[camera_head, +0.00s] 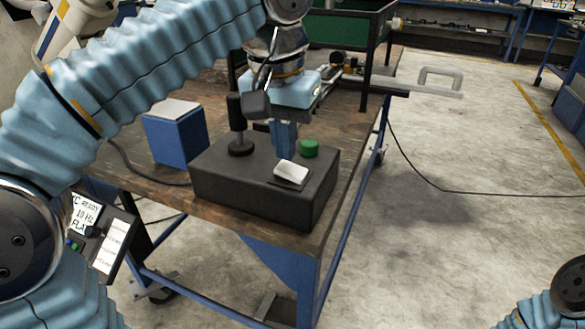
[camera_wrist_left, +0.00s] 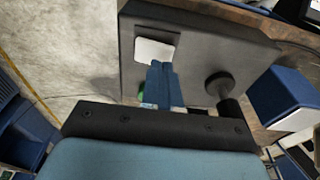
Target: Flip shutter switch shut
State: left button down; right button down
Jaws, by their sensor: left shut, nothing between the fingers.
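A black control box (camera_head: 245,190) sits on the workbench. A white rocker switch (camera_head: 291,171) is on its top near the front right edge. The switch also shows in the left wrist view (camera_wrist_left: 153,50), on a dark plate. My left gripper (camera_head: 284,153) points down over the box with its blue fingers together and empty. In the left wrist view the fingertips (camera_wrist_left: 161,64) overlap the switch's lower edge. I cannot tell whether they touch it. Only part of my right arm shows at the lower right, and its gripper is out of view.
A green button (camera_head: 309,148) is on the box behind the switch. A black joystick (camera_head: 240,135) stands on the box left of my fingers. A blue box with a white top (camera_head: 177,138) is to the left. A grey handle (camera_head: 440,80) juts out at the right.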

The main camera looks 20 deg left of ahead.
aim_at(286, 167)
pick_arm(q)
jog(key=shift+f+b, duration=0.65)
jog(key=shift+f, duration=0.2)
dwell(0.3)
notch_tip(286, 167, up, 3)
jog(key=p, duration=0.3)
notch_tip(286, 167, up, 2)
jog(key=shift+p, duration=0.6)
jog(key=shift+r, duration=1)
